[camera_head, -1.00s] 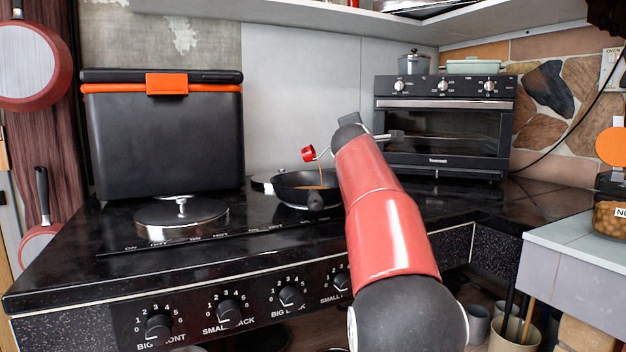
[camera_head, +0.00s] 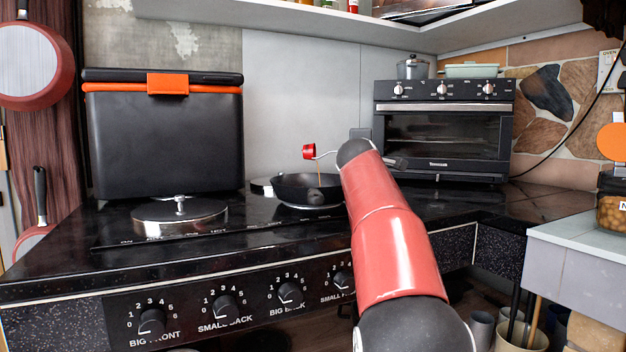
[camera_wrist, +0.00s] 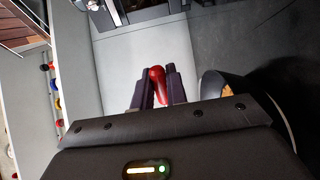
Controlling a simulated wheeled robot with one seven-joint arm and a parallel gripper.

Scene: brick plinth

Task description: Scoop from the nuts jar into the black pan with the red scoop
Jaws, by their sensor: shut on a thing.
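The red scoop (camera_head: 308,151) is above the black pan (camera_head: 296,190), apart from it, its thin handle running right behind my arm. A thin orange-brown streak stands between scoop and pan. In the wrist view my gripper (camera_wrist: 158,88) is shut on the scoop's red grip (camera_wrist: 158,82); my arm hides the gripper in the head view. The pan also shows in the wrist view (camera_wrist: 248,92), with some brown contents visible. The nuts jar (camera_head: 611,212), full of brown nuts, stands on the light counter at the right edge, partly cut off.
A black box with an orange latch (camera_head: 165,140) stands at the back left, behind a steel hotplate cover (camera_head: 178,217). A black oven (camera_head: 440,135) stands right of the pan. A shelf (camera_head: 330,18) overhangs the back wall.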

